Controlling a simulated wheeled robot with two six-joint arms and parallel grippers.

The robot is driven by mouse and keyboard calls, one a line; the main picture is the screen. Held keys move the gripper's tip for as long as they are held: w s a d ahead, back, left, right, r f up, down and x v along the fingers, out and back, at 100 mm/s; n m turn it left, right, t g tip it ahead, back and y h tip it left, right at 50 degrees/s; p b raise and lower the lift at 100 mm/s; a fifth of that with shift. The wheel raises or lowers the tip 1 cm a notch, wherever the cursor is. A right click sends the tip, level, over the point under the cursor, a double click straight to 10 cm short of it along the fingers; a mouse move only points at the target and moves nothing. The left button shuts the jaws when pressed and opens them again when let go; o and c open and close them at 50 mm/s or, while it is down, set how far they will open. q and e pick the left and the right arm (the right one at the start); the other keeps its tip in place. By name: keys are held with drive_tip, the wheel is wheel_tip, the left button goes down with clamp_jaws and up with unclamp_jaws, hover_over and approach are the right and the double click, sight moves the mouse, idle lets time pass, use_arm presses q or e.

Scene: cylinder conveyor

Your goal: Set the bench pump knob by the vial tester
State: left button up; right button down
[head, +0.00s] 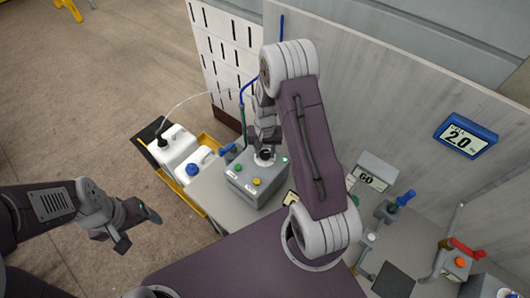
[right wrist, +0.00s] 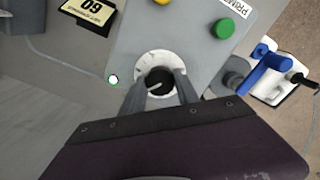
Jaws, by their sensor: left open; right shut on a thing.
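The bench pump is a grey box (head: 243,187) with yellow and green buttons on top. Its black knob (right wrist: 158,80) sits on a white dial, with a pale pointer line showing. My right gripper (right wrist: 160,92) is shut on the knob, one finger on each side. In the head view the right gripper (head: 265,150) comes down on the pump from above and partly hides the knob. A blue-framed wall display (head: 465,138) reads 2.0; I cannot tell whether it is the vial tester's. My left gripper (head: 138,228) is open and empty, left of the bench.
A yellow tray (head: 213,218) with white jugs (head: 174,146) stands beside the bench. Blue-handled (head: 405,198) and red-handled valves (head: 466,247) stand at the right. A small lit lamp (right wrist: 113,79) is near the knob.

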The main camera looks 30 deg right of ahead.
sight(265, 153)
drive_tip(key=m, duration=0.4)
drive_tip(key=shift+b, duration=0.3)
drive_tip(key=shift+m, duration=2.5)
drive_tip(key=c, duration=0.9)
unclamp_jaws()
drive_tip(key=shift+r+b, duration=0.3)
drive_tip(key=shift+b, duration=0.05)
wheel_tip(265, 153, up, 9)
drive_tip(key=shift+f+b, duration=0.2)
drive_tip(key=shift+b, duration=0.75)
